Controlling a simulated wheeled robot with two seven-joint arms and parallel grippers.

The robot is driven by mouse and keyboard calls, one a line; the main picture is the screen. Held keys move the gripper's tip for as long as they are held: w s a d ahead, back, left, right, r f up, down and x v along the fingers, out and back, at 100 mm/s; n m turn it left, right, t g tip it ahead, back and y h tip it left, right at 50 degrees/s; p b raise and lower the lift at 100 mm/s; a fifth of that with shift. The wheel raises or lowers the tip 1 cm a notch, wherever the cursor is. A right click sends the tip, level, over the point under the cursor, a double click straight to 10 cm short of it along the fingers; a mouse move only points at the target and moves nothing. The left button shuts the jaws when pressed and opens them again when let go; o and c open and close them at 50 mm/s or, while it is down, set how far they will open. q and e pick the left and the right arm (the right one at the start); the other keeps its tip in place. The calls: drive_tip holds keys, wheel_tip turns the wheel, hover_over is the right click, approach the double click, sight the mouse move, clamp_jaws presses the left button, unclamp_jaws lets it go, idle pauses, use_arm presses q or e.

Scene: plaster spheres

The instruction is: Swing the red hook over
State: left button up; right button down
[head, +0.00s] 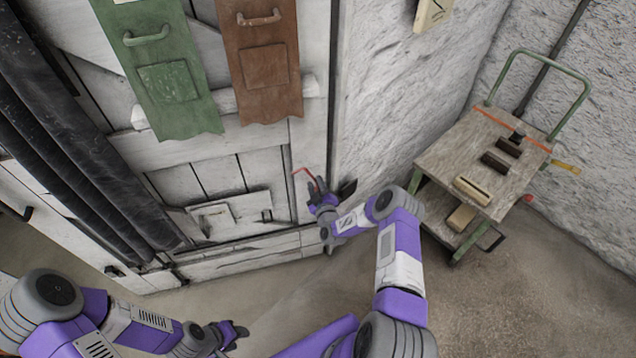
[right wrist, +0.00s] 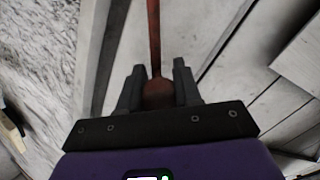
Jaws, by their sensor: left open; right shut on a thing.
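The thin red hook (head: 305,172) shows at the right edge of the white plank door, as a bent rod. My right gripper (head: 319,187) is at its lower end. In the right wrist view the hook's red rod (right wrist: 154,45) runs up from between the two dark fingers (right wrist: 158,88), which are shut on its rounded end. The hook's far end is out of that view. My left gripper (head: 238,333) is open and empty, low in the head view, away from the door.
Green (head: 165,85) and brown (head: 262,65) boards with handles hang on the white door (head: 200,160). A dark curtain (head: 75,150) hangs at left. A rough white wall (head: 385,110) adjoins at right. A cart (head: 445,160) with several blocks stands at right. Floor between is clear.

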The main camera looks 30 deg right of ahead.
drive_tip(key=w+a+f+n+b, duration=0.1)
drive_tip(key=a+f+n+b, duration=0.4)
drive_tip(key=f+b, duration=0.3)
drive_tip(key=w+a+f+n+h+b, duration=0.1)
drive_tip(key=a+f+n+b, duration=0.4)
drive_tip(key=f, duration=0.5)
drive_tip(key=w+n+b, duration=0.1)
drive_tip(key=n+b, duration=0.1)
drive_tip(key=b, duration=0.1)
drive_tip(key=shift+w+a+g, duration=0.15)
drive_tip(key=shift+a+g, duration=0.2)
drive_tip(key=shift+g, duration=0.05)
drive_tip(key=shift+f, duration=0.15)
drive_tip(key=c, duration=0.8)
unclamp_jaws()
drive_tip(key=p+v, duration=0.1)
drive_tip(key=v, duration=0.6)
drive_tip(key=shift+s+a+p, duration=0.1)
drive_tip(key=shift+s+p, duration=0.15)
drive_tip(key=shift+p, duration=0.05)
